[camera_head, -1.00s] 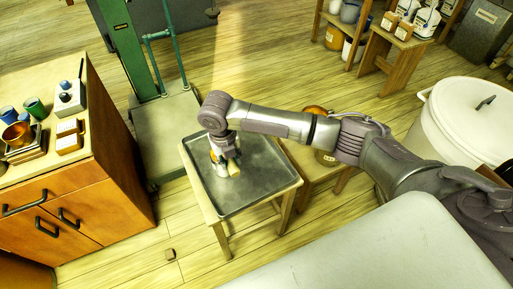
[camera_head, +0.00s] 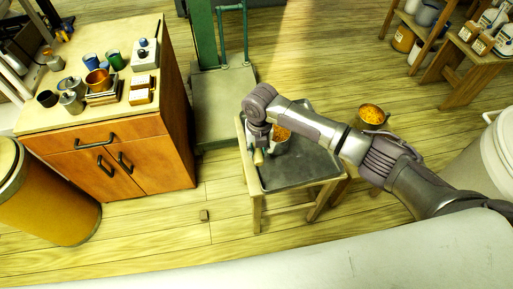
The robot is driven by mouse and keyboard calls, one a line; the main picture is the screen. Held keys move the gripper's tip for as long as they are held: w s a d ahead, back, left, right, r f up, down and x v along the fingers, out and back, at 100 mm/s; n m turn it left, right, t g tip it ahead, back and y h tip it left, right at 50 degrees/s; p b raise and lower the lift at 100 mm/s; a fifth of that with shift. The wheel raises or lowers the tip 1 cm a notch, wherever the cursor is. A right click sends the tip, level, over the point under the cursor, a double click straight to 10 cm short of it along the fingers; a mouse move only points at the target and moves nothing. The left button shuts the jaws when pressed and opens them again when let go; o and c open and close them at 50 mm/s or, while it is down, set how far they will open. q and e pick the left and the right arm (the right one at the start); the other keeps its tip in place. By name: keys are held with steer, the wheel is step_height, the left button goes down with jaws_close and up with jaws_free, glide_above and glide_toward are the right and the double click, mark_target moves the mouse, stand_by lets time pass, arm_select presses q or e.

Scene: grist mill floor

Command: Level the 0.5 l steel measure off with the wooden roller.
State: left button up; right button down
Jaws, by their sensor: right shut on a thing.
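The steel measure (camera_head: 283,147), filled with orange grain (camera_head: 282,133), stands on the grey metal tray (camera_head: 300,172) on a small wooden table. My right gripper (camera_head: 259,148) points down at the measure's left side, near the tray's left edge. It is shut on the wooden roller (camera_head: 258,157), a short pale piece showing below the fingers. My arm partly hides the measure's far side. I cannot tell whether the roller touches the measure's rim. My left gripper is not in view.
A metal pot of orange grain (camera_head: 372,116) stands right of the tray. A wooden cabinet (camera_head: 120,150) with cups and boxes is at the left, by a large bin (camera_head: 45,200). A green scale (camera_head: 225,100) stands behind. A small block (camera_head: 204,215) lies on the floor.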

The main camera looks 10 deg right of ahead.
steer(key=shift+d+f+b, duration=0.3)
steer(key=shift+f+b, duration=0.2)
steer(key=shift+f, duration=0.15)
steer(key=shift+d+f+b, duration=0.3)
steer(key=shift+f+b, duration=0.2)
steer(key=shift+f, duration=0.15)
steer(key=d+r+p, duration=0.2)
steer(key=d+p, duration=0.1)
steer(key=d, duration=0.5)
steer(key=d+r+p, duration=0.2)
steer(key=d+p, duration=0.1)
steer(key=d, duration=0.5)
steer(key=shift+s+d+r, duration=0.2)
steer(key=shift+s+r, duration=0.2)
steer(key=shift+s, duration=0.05)
stand_by(1.1)
steer(key=shift+r, duration=0.1)
stand_by(0.4)
